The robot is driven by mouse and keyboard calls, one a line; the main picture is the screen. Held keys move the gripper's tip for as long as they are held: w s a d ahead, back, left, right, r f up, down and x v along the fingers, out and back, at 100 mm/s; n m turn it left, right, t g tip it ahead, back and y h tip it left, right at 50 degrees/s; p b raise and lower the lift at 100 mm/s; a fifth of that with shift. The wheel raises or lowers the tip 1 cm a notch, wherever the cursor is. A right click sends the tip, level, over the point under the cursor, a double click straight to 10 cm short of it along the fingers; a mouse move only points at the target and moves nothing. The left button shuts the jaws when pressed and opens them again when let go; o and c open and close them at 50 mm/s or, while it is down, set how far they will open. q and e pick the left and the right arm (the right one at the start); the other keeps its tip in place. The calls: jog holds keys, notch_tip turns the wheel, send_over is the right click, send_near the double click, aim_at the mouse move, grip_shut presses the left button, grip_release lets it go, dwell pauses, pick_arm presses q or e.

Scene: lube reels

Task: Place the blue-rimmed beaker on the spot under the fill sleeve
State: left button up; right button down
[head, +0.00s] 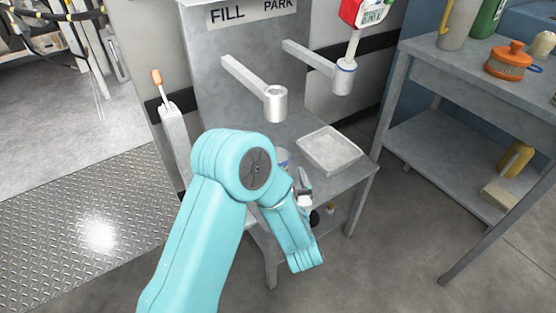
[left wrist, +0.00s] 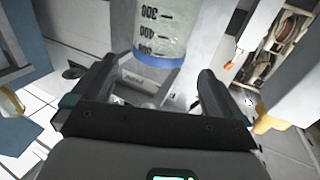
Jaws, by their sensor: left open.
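The blue-rimmed beaker (left wrist: 160,28) is clear with dark graduations, and in the left wrist view its blue rim shows between my fingertips. In the head view only a small part of the beaker (head: 283,155) shows beside my arm, below the fill sleeve (head: 275,103). The sleeve is a metal ring on a bar under the FILL label. My left gripper (left wrist: 156,72) is open, one finger on each side of the beaker; contact cannot be told. In the head view my arm hides most of it. The spot under the sleeve is hidden. My right gripper is not in view.
A shallow grey tray (head: 330,165) sits on the stand's shelf, right of the beaker. A grey workbench (head: 455,75) at right holds a jug and an orange-topped brush. A lever (head: 160,80) stands left.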

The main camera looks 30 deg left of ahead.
pick_arm(q)
jog(key=shift+v, duration=1.65)
